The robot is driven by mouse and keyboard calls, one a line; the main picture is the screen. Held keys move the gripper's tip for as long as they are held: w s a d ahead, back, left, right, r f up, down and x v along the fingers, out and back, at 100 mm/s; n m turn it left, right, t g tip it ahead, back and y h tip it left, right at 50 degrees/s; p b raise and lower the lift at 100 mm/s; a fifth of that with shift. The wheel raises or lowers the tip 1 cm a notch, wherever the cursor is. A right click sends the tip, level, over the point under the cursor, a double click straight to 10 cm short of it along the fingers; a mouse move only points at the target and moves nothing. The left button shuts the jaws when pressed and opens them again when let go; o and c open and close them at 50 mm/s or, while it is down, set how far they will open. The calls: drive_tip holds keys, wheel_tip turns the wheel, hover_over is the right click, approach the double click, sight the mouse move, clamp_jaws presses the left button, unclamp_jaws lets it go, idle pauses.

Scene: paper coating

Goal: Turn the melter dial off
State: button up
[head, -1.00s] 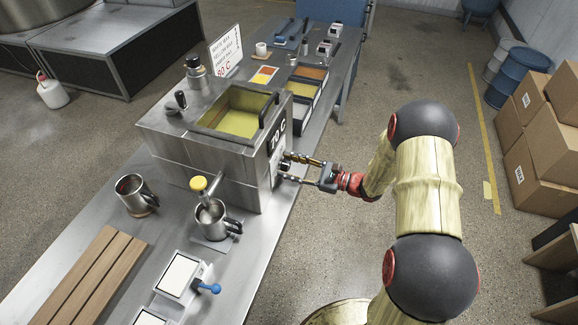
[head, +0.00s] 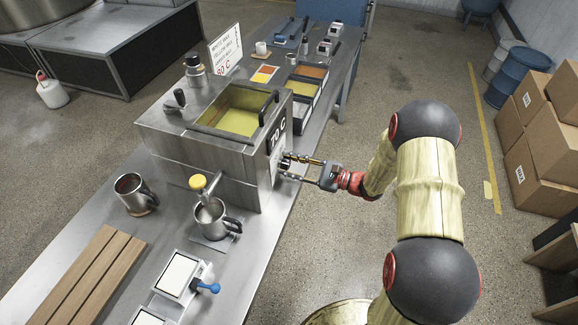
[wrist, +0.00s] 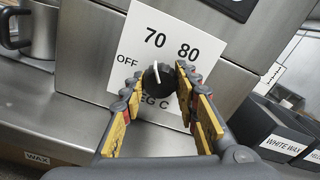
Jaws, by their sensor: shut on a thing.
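The melter (head: 205,150) is a steel box on the metal table, with yellow wax in its open top. Its dial (wrist: 157,78) is a black knob with a white pointer line on a white panel marked OFF, 70, 80 and DEG C. The pointer is up, near the 70. My gripper (wrist: 160,80) has its fingers on either side of the knob and is shut on it. In the head view my gripper (head: 288,168) reaches the melter's right face from the right, and the fingers partly hide the dial.
A tap with a yellow knob (head: 198,182) sticks out of the melter above a steel mug (head: 212,220). Another mug (head: 134,193) stands left. Wax trays (head: 308,82) stand behind the melter, and boxes (head: 545,140) at the right. The floor around my arm is clear.

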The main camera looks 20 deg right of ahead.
drive_tip(key=n+b, duration=0.4)
drive_tip(key=n, duration=0.2)
drive_tip(key=shift+f+b, duration=0.15)
drive_tip(key=shift+b, duration=0.2)
drive_tip(key=n+b, duration=0.4)
drive_tip(key=shift+n, duration=0.3)
drive_tip(key=o, duration=1.2)
drive_tip(key=shift+c, duration=0.2)
drive_tip(key=v, duration=1.2)
